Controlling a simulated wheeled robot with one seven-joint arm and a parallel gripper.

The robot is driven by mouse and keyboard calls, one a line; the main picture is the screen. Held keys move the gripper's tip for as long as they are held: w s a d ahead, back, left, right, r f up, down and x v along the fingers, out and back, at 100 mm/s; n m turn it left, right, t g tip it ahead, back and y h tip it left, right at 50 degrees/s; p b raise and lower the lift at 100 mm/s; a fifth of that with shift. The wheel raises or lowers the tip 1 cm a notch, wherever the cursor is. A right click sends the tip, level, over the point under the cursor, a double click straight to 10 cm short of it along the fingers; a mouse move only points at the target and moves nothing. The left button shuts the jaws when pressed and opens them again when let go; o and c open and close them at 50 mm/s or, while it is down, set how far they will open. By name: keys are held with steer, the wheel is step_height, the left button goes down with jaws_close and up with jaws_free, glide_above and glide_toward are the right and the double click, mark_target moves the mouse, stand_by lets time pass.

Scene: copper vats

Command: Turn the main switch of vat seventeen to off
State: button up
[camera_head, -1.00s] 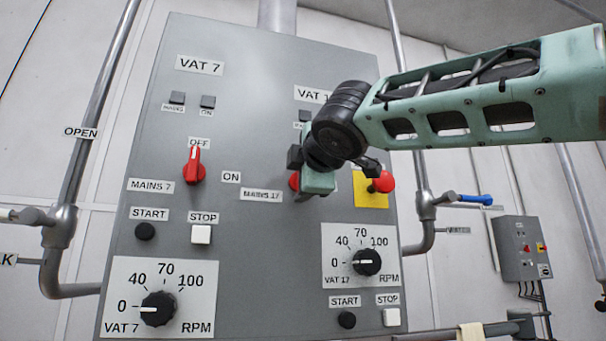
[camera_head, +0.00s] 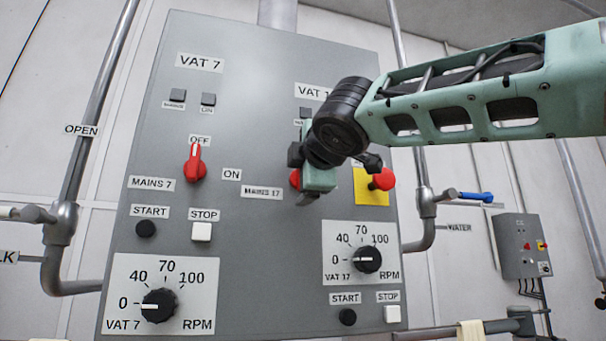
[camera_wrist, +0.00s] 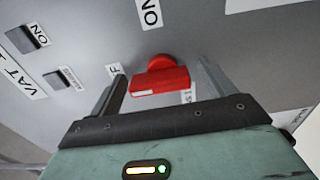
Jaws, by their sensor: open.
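The vat seventeen main switch is a red knob that shows in the wrist view (camera_wrist: 160,78), between my gripper's two fingers (camera_wrist: 161,70). My gripper is open around it, with a gap to the right finger; contact on the left is not clear. The knob's handle lies across the picture. Its white mark is at the left end, on the side of a partly hidden label (camera_wrist: 115,69) ending in F. The ON label (camera_wrist: 149,12) is above the knob. In the head view only the knob's left edge (camera_head: 294,179) shows past my gripper, above the MAINS 17 label (camera_head: 262,192).
The red vat seven switch (camera_head: 195,164) is left on the same grey panel (camera_head: 245,270), pointing at its OFF label. A red button (camera_head: 383,179) on a yellow plate (camera_head: 371,198) is close right of my gripper. The vat seventeen RPM dial (camera_head: 366,259) is below.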

steer(key=b+v, duration=0.4)
steer(key=v, duration=1.3)
steer(key=shift+s, duration=0.1)
